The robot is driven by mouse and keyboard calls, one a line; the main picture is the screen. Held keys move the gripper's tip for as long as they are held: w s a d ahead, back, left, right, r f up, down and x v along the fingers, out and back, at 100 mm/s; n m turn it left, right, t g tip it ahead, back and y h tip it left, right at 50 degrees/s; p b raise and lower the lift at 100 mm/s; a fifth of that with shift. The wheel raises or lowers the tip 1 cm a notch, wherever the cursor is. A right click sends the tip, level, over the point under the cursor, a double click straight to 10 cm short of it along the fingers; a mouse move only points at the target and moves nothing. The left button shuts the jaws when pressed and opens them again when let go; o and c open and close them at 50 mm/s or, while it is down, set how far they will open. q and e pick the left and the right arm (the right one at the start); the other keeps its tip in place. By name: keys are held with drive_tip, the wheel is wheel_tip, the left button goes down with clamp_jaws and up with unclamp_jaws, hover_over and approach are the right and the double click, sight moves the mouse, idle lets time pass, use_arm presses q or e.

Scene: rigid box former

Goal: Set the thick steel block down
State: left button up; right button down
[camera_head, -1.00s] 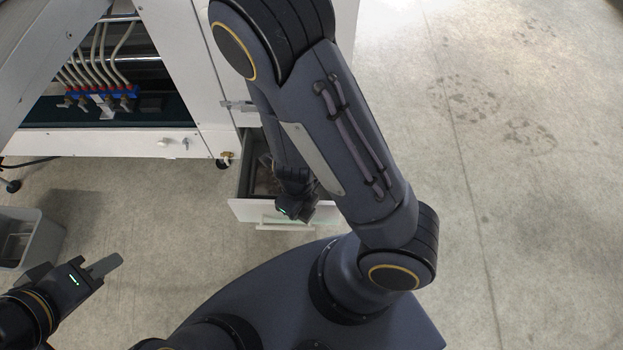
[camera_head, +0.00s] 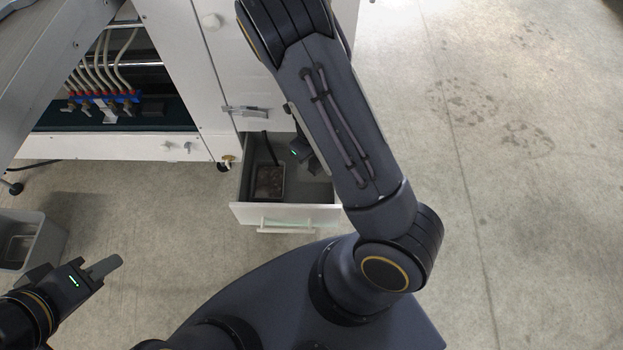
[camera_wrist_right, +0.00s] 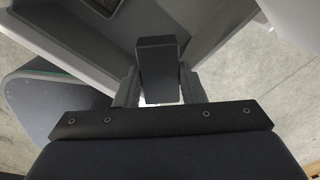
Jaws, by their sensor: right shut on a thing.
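The thick steel block (camera_wrist_right: 160,62) is a dark rectangular piece in the right wrist view. It sits between the two fingers of my right gripper (camera_wrist_right: 160,88), which is shut on it. In the head view my right gripper (camera_head: 303,150) is over the right part of the open drawer (camera_head: 285,214), partly hidden by my own arm. The block cannot be made out there. Whether it touches the drawer floor I cannot tell. My left gripper (camera_head: 103,267) is out at the lower left, away from the drawer, its finger gap not clear.
A small tray (camera_head: 270,197) with brownish contents lies in the drawer's left part. The white cabinet (camera_head: 190,60) stands behind, with hoses and a blue manifold (camera_head: 105,97) in its opening. A grey bin (camera_head: 38,240) stands at left. The floor at right is clear.

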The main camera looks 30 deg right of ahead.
drive_tip(key=shift+w+d+f, duration=0.1)
drive_tip(key=shift+w+d, duration=0.2)
drive_tip(key=shift+w, duration=0.2)
drive_tip(key=shift+w+d, duration=0.25)
drive_tip(key=shift+w, duration=0.2)
drive_tip(key=shift+w+d+f+b, duration=0.1)
drive_tip(key=shift+f+b, duration=0.55)
drive_tip(key=shift+f, duration=0.15)
wheel_tip(320, 180, down, 11)
drive_tip(key=b, duration=0.5)
drive_tip(key=shift+f+b, duration=1.4)
drive_tip(key=shift+f, duration=1.3)
drive_tip(key=shift+r, duration=0.1)
drive_tip(key=c, duration=0.9)
unclamp_jaws()
